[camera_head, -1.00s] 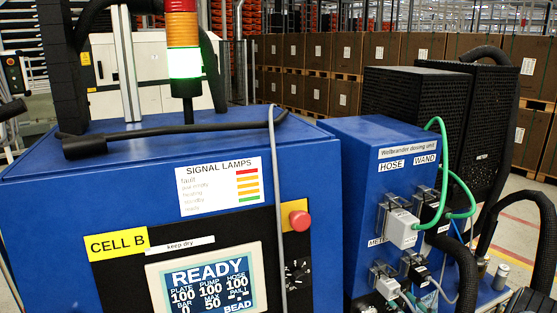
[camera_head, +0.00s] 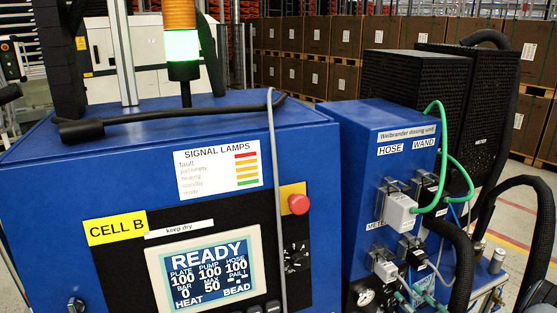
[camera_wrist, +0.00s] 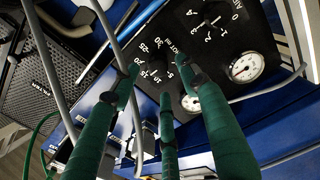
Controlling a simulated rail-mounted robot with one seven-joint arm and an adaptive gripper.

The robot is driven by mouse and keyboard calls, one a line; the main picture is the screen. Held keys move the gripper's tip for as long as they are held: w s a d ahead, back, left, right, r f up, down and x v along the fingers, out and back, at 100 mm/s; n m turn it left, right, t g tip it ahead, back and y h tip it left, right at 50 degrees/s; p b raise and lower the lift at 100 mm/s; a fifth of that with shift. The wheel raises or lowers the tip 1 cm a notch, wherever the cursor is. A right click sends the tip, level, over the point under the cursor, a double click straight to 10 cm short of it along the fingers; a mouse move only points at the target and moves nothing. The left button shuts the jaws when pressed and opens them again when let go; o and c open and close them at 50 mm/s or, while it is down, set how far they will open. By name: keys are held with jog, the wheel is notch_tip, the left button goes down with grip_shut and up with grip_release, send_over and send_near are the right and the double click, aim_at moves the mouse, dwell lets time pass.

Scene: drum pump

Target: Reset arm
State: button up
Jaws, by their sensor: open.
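My gripper (camera_wrist: 159,78) shows in the wrist view as green-wrapped fingers with dark tips. It is open, with nothing between the fingers. The tips point toward a black panel with a dial knob (camera_wrist: 154,71), a second knob (camera_wrist: 214,20) and white gauges (camera_wrist: 243,67). I cannot tell whether the tips touch the panel. My gripper does not show in the head view. There, the blue cabinet (camera_head: 90,165) has a lit screen (camera_head: 207,270) reading READY, and its signal tower glows green (camera_head: 182,46).
A red button (camera_head: 298,204) and a grey cable (camera_head: 274,160) are on the cabinet's front. The blue dosing unit (camera_head: 362,140) at right carries grey connectors (camera_head: 399,211) and green hoses (camera_head: 445,112). Black hoses (camera_head: 549,210) loop at far right. Stacked brown boxes (camera_head: 335,45) stand behind.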

aim_at(400, 291)
jog(key=x, duration=0.3)
jog(key=shift+w+a+r, duration=0.1)
jog(key=shift+w+a, duration=0.05)
jog(key=shift+w, duration=0.15)
jog(key=shift+w+f+n+b, duration=0.25)
jog(key=shift+n+b, duration=0.15)
jog(key=shift+n, duration=0.1)
jog(key=shift+n+b, duration=0.3)
jog(key=shift+n, duration=0.4)
jog(key=n+b, duration=0.1)
jog(key=n, duration=0.1)
jog(key=shift+s+n, duration=0.15)
jog(key=shift+n, duration=0.25)
jog(key=n+b, duration=0.2)
jog(key=n, duration=0.2)
jog(key=n+b, duration=0.2)
jog(key=n, duration=0.2)
jog(key=n+b, duration=0.1)
jog(key=n, duration=0.3)
jog(key=shift+b, duration=0.3)
jog(key=shift+n, duration=0.4)
jog(key=shift+b+v, duration=0.45)
jog(key=shift+v, duration=1.7)
jog(key=shift+r, duration=0.1)
